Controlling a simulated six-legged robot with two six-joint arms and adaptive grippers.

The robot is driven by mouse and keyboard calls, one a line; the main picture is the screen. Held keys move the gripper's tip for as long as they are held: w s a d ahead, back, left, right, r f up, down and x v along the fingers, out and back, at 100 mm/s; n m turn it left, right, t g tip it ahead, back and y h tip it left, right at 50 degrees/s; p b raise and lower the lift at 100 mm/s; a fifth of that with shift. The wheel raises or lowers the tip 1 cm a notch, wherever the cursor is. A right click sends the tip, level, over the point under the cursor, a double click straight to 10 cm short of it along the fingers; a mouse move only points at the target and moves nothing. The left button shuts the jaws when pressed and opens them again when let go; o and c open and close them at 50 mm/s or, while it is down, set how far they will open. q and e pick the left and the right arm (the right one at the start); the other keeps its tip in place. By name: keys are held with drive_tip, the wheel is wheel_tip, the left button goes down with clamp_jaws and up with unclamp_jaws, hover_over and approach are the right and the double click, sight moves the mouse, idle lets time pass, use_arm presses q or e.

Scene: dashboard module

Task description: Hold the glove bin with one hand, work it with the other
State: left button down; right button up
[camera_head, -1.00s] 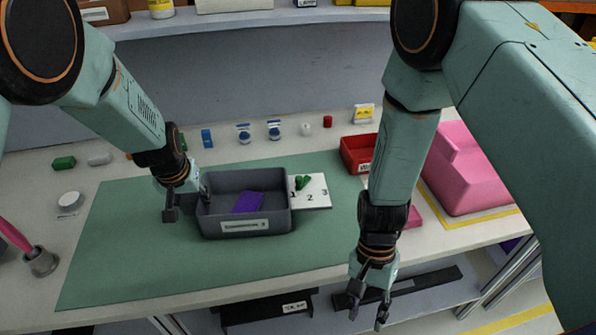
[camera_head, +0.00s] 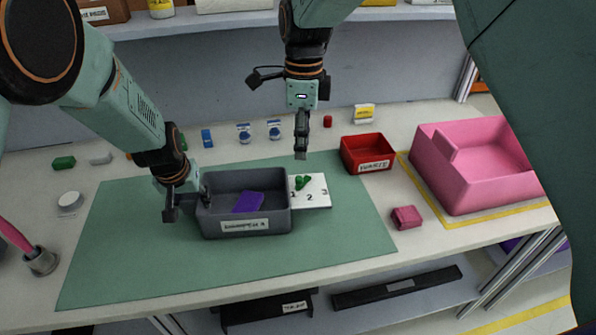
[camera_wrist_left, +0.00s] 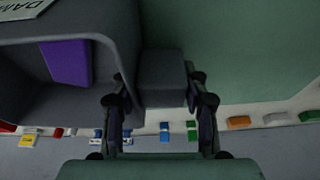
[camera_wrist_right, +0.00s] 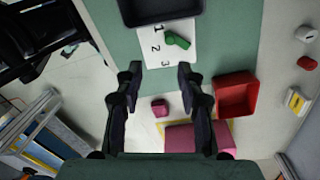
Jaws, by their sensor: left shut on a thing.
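The dark grey bin (camera_head: 246,228) stands on the green mat with a purple piece (camera_head: 248,202) inside. The bin also shows in the left wrist view (camera_wrist_left: 112,65). My left gripper (camera_head: 187,205) is shut on the grey tab (camera_wrist_left: 163,78) at the bin's left end. A white card (camera_head: 318,190) numbered 1, 2, 3 lies against the bin's right side, with a small green piece (camera_head: 302,182) near the 1. My right gripper (camera_head: 301,155) is open and empty above the area behind the card; its fingers stand apart in the right wrist view (camera_wrist_right: 154,78).
A red bin (camera_head: 367,154) and a large pink bin (camera_head: 470,165) stand to the right. A small pink block (camera_head: 406,217) lies near the mat's right edge. Several small items line the back. The mat's front and right parts (camera_head: 340,235) are clear.

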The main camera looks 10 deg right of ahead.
sight(298, 177)
drive_tip(key=shift+m+t, duration=0.3)
drive_tip(key=shift+m, duration=0.2)
drive_tip(key=f, duration=0.3)
drive_tip(key=w+f, duration=0.1)
drive_tip(key=f, duration=0.6)
drive_tip(key=shift+w+a, duration=0.15)
drive_tip(key=shift+a, duration=0.1)
drive_tip(key=shift+r, duration=0.1)
drive_tip(key=shift+c, duration=0.2)
clamp_jaws()
